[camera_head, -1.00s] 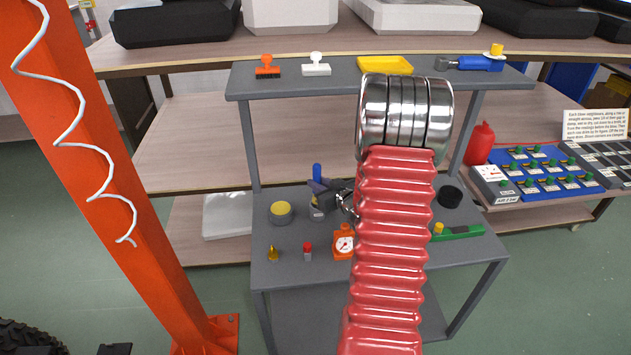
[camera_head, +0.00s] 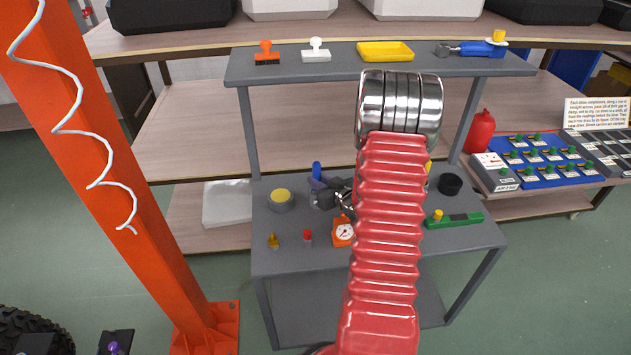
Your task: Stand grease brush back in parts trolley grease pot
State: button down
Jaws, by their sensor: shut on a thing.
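My gripper (camera_head: 328,190) is small in the view and partly hidden behind my red ribbed arm. It is shut on what looks like the grease brush, whose blue handle (camera_head: 316,170) stands up above the jaws. The brush's lower end cannot be made out. The parts trolley (camera_head: 385,245) is grey, with an upper and a lower shelf. A round grey tin with a yellow top (camera_head: 280,200), possibly the grease pot, stands on the lower shelf just left of my gripper. My gripper is apart from it in the picture. A black round cup (camera_head: 450,185) stands right of my arm.
On the lower shelf are an orange gauge (camera_head: 343,232), a small red-topped item (camera_head: 307,237), a small yellow item (camera_head: 273,241) and a green block (camera_head: 455,219). The upper shelf holds stamps, a yellow tray (camera_head: 385,51) and a blue tool. An orange post (camera_head: 120,190) stands left.

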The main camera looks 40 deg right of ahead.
jog(key=c, duration=1.5)
grip_release()
jog(key=shift+c, duration=0.2)
jog(key=shift+s, duration=0.1)
jog(key=v, duration=1.3)
jog(key=shift+s, duration=0.3)
jog(key=shift+r, duration=0.1)
